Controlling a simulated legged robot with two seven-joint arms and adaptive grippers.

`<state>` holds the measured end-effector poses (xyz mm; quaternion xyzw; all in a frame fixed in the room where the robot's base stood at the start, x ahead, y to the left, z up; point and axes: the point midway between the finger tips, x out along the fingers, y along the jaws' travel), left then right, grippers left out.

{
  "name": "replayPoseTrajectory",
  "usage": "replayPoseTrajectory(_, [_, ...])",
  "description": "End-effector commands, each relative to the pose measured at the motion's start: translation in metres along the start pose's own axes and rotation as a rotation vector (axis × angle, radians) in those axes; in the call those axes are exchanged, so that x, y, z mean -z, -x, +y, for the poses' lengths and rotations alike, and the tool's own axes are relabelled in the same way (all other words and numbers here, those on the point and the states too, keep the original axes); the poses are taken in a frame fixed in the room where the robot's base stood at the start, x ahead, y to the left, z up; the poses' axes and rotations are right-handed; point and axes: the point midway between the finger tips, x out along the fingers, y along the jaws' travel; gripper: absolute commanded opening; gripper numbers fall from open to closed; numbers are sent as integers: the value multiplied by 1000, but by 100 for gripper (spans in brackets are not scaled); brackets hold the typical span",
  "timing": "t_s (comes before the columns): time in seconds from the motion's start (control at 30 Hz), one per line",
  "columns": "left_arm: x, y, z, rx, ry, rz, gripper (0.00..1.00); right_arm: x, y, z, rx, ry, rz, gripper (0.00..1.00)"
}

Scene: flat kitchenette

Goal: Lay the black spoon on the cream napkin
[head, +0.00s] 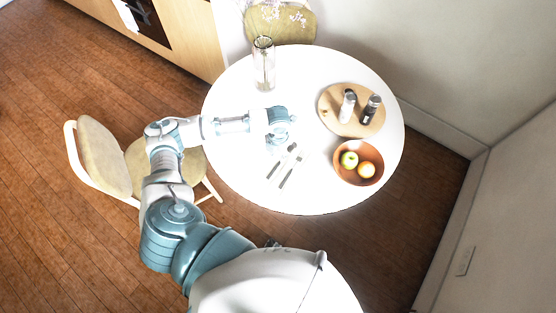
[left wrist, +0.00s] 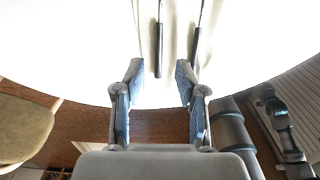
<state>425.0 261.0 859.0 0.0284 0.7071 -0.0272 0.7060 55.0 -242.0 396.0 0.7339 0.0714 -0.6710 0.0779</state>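My left gripper (head: 281,136) is above the white table; in the left wrist view its fingers (left wrist: 158,82) are apart with nothing between them. Two slim utensils with dark handles lie beyond the fingertips, one handle (left wrist: 158,50) near the middle and one (left wrist: 196,46) to its right. Which, if either, is the black spoon I cannot tell, as their heads are cut off there. A pale cloth strip, apparently the cream napkin (left wrist: 177,60), lies under or beside them. In the head view the utensils (head: 287,177) lie just below the gripper. My right gripper is not in view.
The round white table (head: 235,165) holds a glass vase (head: 264,65), a wooden board (head: 330,112) with two shakers, and a brown bowl (head: 345,176) with fruit. Chairs stand left (head: 95,160) and behind. The table's near edge is mostly clear.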

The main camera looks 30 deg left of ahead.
Motion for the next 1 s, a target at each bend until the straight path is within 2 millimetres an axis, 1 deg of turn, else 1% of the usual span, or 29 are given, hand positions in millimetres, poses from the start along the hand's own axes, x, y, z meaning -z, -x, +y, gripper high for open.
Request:
replayPoseTrajectory(0.03, [-1, 12, 0, 1, 0, -3, 39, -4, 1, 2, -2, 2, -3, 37])
replayPoseTrajectory(0.1, [-1, 24, 0, 0, -1, -3, 39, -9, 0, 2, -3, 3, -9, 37])
replayPoseTrajectory(0.2, [-1, 36, 0, 1, 0, -1, 39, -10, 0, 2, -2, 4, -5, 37])
replayPoseTrajectory(0.3, [-1, 43, 0, 1, 0, -1, 39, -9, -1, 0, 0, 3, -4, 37])
replayPoseTrajectory(0.6, [-1, 44, 0, 0, 1, 0, 39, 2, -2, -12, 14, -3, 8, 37])
replayPoseTrajectory(1.0, [0, 44, 0, 1, 0, 0, 39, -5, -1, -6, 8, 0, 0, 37])
